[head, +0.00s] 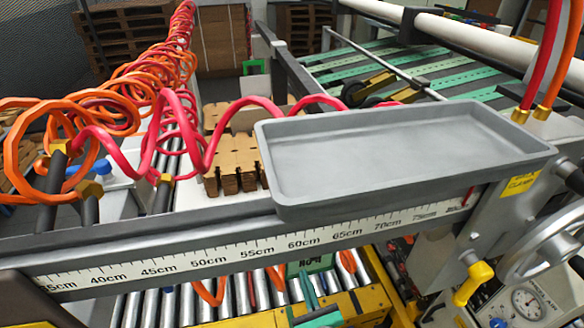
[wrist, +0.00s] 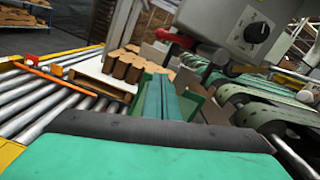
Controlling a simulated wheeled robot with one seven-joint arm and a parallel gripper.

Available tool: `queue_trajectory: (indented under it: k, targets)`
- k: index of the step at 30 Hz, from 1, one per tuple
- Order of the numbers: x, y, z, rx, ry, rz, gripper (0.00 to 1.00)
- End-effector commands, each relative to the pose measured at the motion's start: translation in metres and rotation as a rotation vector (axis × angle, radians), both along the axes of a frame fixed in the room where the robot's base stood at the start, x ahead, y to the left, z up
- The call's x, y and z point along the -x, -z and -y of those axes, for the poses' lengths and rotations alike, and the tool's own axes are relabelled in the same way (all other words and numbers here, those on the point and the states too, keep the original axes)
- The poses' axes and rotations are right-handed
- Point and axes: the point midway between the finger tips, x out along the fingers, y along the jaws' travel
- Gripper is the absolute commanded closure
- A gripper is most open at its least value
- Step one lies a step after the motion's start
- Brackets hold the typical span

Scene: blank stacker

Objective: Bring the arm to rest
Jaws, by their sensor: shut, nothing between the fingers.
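My gripper (wrist: 167,82) shows in the wrist view as two long teal fingers side by side, closed together with nothing between them. They point away from the camera toward a machine area with rollers and stacked cardboard. In the head view I cannot clearly make out the gripper; some teal and green parts show low in the picture, below the ruled rail, but I cannot tell if they are mine.
An empty grey tray (head: 400,150) sits over the ruled rail (head: 150,268). Orange and red coiled hoses (head: 130,100) hang at the left. A handwheel (head: 555,245) is at the right. The wrist view shows metal rollers (wrist: 30,100), brown cardboard stacks (wrist: 125,66) and a dial box (wrist: 245,28).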

Motion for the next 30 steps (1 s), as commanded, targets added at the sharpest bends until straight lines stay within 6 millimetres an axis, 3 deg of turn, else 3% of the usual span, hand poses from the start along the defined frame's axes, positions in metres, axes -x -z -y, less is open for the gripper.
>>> queue_trajectory:
  k: [5,8,12,17,23,30]
  targets:
    - [0.009,0.009,-0.003,0.056,0.010,-0.014,1.00]
    - [0.030,0.027,-0.008,0.194,0.030,-0.045,1.00]
    - [0.077,0.056,-0.014,0.508,0.057,-0.097,1.00]
    - [0.135,0.075,-0.018,0.902,0.059,-0.136,1.00]
    - [0.204,0.073,-0.022,1.396,0.020,-0.140,1.00]
    - [0.277,0.041,-0.029,1.982,-0.070,-0.069,1.00]
